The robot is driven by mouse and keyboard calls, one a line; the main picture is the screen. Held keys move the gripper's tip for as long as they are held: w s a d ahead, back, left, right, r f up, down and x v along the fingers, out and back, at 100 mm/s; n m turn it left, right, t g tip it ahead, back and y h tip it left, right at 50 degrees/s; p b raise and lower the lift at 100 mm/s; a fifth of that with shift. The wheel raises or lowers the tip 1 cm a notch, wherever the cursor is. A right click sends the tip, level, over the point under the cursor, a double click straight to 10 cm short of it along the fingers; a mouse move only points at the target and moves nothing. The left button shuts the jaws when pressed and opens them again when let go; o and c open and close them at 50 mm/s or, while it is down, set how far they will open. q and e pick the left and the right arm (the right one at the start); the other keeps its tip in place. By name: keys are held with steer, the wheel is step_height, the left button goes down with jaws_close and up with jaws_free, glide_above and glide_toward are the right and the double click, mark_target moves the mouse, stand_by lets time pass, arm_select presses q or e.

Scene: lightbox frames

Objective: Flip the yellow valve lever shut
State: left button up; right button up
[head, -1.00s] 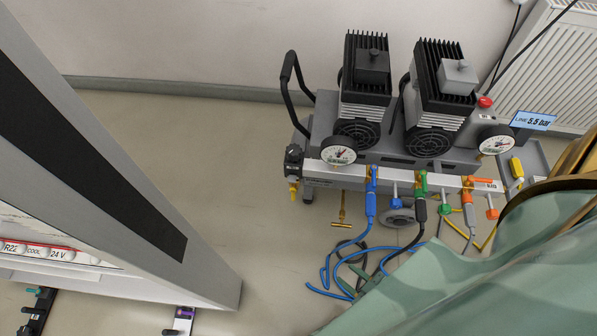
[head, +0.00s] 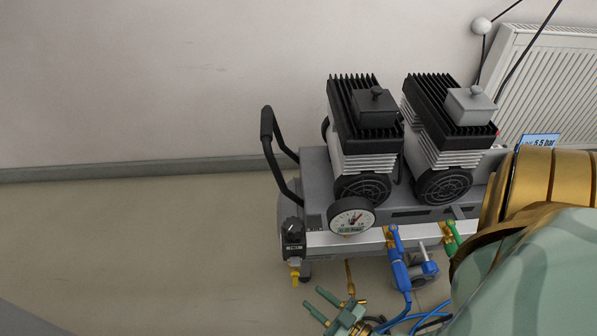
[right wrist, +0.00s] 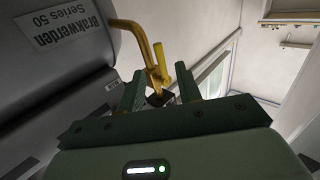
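The yellow valve lever (right wrist: 160,62) shows in the right wrist view at the end of a bent yellow pipe (right wrist: 130,26) by a grey tank. A small black block sits at its lower end. In the head view a thin brass-yellow piece (head: 349,274) hangs below the compressor, close to my right gripper. My right gripper (head: 313,299) is open below the compressor's front. In the right wrist view its two green fingers (right wrist: 159,72) stand either side of the lever's lower part; I cannot tell whether they touch it. My left gripper is not in view.
The compressor (head: 400,215) stands against the wall with two motors, a pressure gauge (head: 351,216) and a black handle (head: 268,125). Blue hoses (head: 398,268) hang close to my right gripper. My right arm covers the compressor's right end. The floor at left is clear.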

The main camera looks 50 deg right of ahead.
mark_target(297, 284)
steer(key=w, duration=0.6)
steer(key=shift+w+d+b, duration=0.15)
steer(key=shift+d+b, duration=0.1)
steer(key=shift+b, duration=0.15)
jaws_close()
